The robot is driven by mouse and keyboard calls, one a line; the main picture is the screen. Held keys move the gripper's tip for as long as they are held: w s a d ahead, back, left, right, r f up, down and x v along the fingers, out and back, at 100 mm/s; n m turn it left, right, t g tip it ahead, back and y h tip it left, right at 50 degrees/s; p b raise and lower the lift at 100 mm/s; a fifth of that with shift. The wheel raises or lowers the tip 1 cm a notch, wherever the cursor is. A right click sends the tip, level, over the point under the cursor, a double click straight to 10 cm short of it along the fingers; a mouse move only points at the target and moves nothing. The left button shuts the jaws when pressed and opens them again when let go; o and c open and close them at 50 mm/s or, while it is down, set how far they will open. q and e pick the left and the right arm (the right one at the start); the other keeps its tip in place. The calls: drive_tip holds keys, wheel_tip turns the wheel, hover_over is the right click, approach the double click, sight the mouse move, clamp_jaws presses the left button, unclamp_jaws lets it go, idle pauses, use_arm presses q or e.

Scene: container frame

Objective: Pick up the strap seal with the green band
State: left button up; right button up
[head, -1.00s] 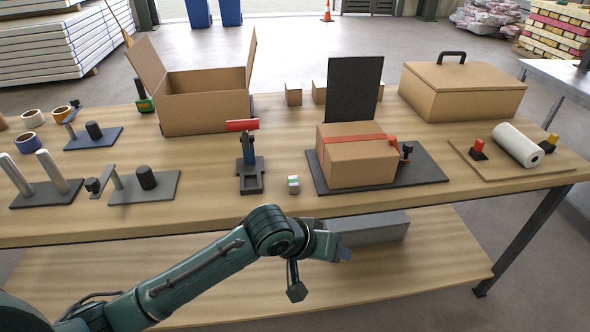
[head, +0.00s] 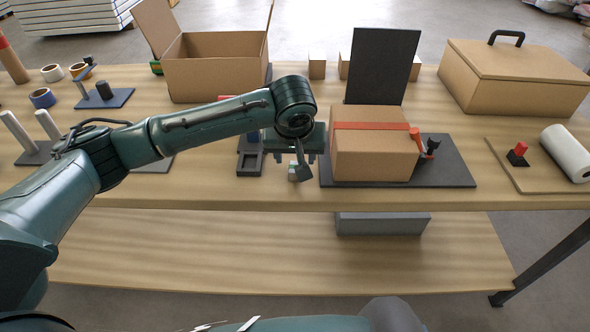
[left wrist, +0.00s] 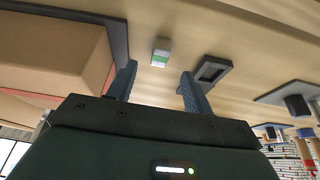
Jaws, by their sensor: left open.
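The strap seal with the green band (left wrist: 161,56) is a small pale block lying on the wooden bench. In the left wrist view it is just beyond my left fingertips, between their lines. In the head view the seal (head: 294,174) is partly hidden by my left gripper (head: 291,157) and wrist. My left gripper (left wrist: 158,73) is open, with nothing between its fingers, and is apart from the seal. My right gripper is not in view.
A strapped carton (head: 372,158) on a dark board (head: 447,172) stands close to the right of the seal. A dark holder (head: 250,163) stands just left. An open carton (head: 215,80) is behind. The bench's front strip (head: 230,195) is clear.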

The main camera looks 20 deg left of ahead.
use_arm(q)
drive_tip(key=shift+x, duration=3.55)
drive_tip(key=shift+a, duration=0.15)
drive_tip(key=shift+c, duration=0.4)
drive_tip(key=c, duration=1)
drive_tip(key=shift+r, duration=0.15)
